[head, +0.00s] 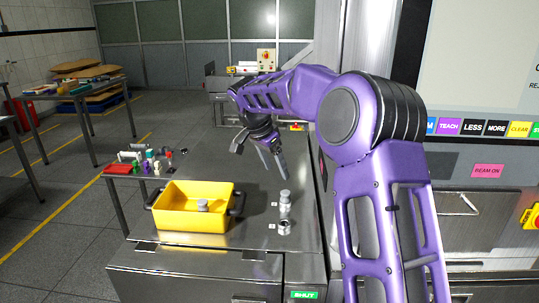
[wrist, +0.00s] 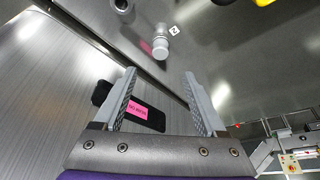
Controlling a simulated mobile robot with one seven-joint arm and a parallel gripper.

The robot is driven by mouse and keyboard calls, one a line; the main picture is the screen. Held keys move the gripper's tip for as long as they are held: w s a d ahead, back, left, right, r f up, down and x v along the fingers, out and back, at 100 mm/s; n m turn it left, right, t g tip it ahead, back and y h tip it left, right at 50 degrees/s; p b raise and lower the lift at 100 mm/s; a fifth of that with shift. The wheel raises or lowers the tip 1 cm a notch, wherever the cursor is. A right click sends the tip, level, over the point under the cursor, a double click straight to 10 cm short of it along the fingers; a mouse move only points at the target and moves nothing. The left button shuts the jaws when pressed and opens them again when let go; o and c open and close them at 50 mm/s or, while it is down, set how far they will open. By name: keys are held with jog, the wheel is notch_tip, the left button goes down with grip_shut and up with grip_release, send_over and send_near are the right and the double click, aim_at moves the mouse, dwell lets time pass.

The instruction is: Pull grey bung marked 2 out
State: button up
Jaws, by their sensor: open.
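A grey bung (head: 285,195) sits upright in a short metal holder on the steel bench, right of the yellow bin. In the wrist view the bung (wrist: 160,51) shows near the top centre, with a small white label reading 2 (wrist: 174,30) beside it. My gripper (head: 278,172) is open and empty, above and behind the bung in the head view. In the wrist view the fingers of my gripper (wrist: 160,74) stand either side of the picture's middle, with the bung beyond their tips and not between them.
A second metal holder (head: 284,228) stands nearer the front, its top seemingly open. The yellow bin (head: 185,222) has a grey piece (head: 203,204) inside. The machine front stands on the right.

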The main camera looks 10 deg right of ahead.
aim_at(286, 192)
jog(key=x, duration=1)
jog(key=shift+f, duration=0.1)
grip_shut()
jog(key=c, duration=0.7)
grip_release()
grip_shut()
jog(key=shift+r, duration=0.3)
dwell(0.7)
